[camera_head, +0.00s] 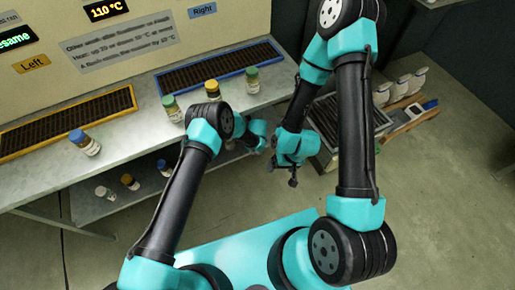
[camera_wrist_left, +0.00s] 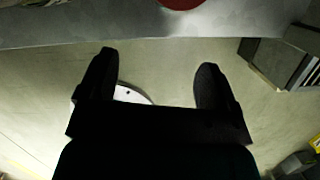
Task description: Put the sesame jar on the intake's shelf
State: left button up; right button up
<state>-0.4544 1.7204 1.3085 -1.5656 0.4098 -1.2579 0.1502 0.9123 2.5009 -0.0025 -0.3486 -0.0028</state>
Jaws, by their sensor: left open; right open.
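Several small jars with coloured caps stand on the grey counter: one blue-capped (camera_head: 85,143), one green-capped (camera_head: 171,107), one yellow-capped (camera_head: 212,90) and another green-capped (camera_head: 252,78). Their labels are too small to read, so I cannot tell which is the sesame jar. My left gripper is largely hidden in the head view, beside the counter's front edge. In the left wrist view it (camera_wrist_left: 155,82) is open and empty, over the floor. My right gripper (camera_head: 282,176) is open and empty, hanging right of the counter. I cannot tell which surface is the intake's shelf.
Yellow-framed (camera_head: 65,122) and blue-framed (camera_head: 220,66) grates lie along the panel, with "Left" and "Right" signs above. A red round thing (camera_wrist_left: 180,3) shows in the wrist view.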

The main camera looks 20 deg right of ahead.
pick_arm(q)
jog(key=s, duration=0.4)
jog(key=shift+s+a, duration=0.15)
dwell(0.6)
jog(key=s+a+r+n+g+h, duration=0.1)
jog(key=s+a+r+n+g, duration=0.15)
jog(key=a+n, duration=0.55)
jog(key=s+a+r+n+g+h, duration=0.15)
jog(key=s+a+n, duration=0.35)
jog(key=a, duration=0.5)
jog(key=s+a+r+n+g+h, duration=0.1)
jog(key=s+a+r+n, duration=0.1)
jog(key=a+n, duration=0.65)
jog(key=s+a+r+n+t, duration=0.1)
jog(key=s+a+r+n, duration=0.4)
jog(key=s+a+n, duration=0.45)
jog(key=s+a+r+n+t, duration=0.1)
jog(key=s+a+r+n, duration=0.4)
jog(key=s+a+n, duration=0.4)
jog(key=w+d+r+m, duration=0.1)
jog(key=w+d+r, duration=0.1)
jog(key=w+r, duration=0.2)
jog(key=shift+w+d+t, duration=0.25)
jog(key=shift+w+t, duration=0.15)
jog(key=shift+w, duration=0.75)
jog(key=shift+r, duration=0.1)
